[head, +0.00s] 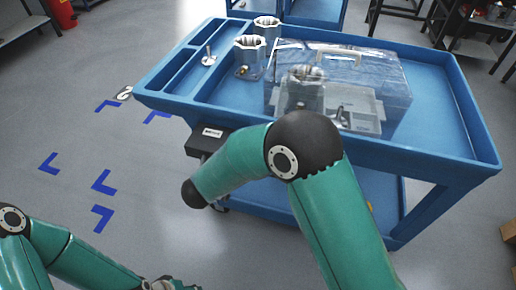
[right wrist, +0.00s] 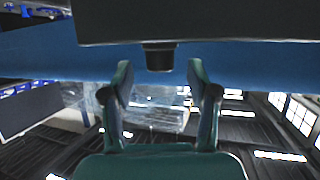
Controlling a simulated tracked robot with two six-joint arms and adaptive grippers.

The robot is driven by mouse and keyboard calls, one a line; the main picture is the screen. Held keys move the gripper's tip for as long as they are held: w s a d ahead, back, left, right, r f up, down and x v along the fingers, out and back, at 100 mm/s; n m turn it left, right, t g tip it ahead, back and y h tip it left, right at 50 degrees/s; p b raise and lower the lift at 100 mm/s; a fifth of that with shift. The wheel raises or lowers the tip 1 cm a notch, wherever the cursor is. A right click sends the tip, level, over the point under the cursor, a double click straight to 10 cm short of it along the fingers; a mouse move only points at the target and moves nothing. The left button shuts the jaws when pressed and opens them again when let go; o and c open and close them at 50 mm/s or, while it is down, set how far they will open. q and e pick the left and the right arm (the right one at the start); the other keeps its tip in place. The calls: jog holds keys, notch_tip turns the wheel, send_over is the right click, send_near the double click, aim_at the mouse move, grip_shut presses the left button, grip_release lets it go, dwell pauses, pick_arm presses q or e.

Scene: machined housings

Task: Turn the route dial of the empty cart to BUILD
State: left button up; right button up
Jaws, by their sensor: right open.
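The blue cart (head: 440,165) fills the right of the head view and carries metal housings. A dark box with a white label (head: 212,133) is fixed to its near left side. In the right wrist view the dark box (right wrist: 220,20) is at the top, with a short black dial knob (right wrist: 159,56) sticking out. My right gripper (right wrist: 160,80) is open, its fingers either side of the knob's line; I cannot tell if they touch it. My arm hides this gripper in the head view. My left gripper (head: 168,284) is partly cut off at the bottom edge. The dial's marks cannot be read.
On the cart stand housings (head: 249,55) and a clear lidded case (head: 390,90). Blue floor marks (head: 103,181) lie on open grey floor to the left. Another blue cart (head: 318,12) stands behind. A red cylinder (head: 62,12) is at the far left.

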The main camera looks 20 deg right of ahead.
jog(key=v, duration=0.9)
jog(key=shift+s+f, duration=0.1)
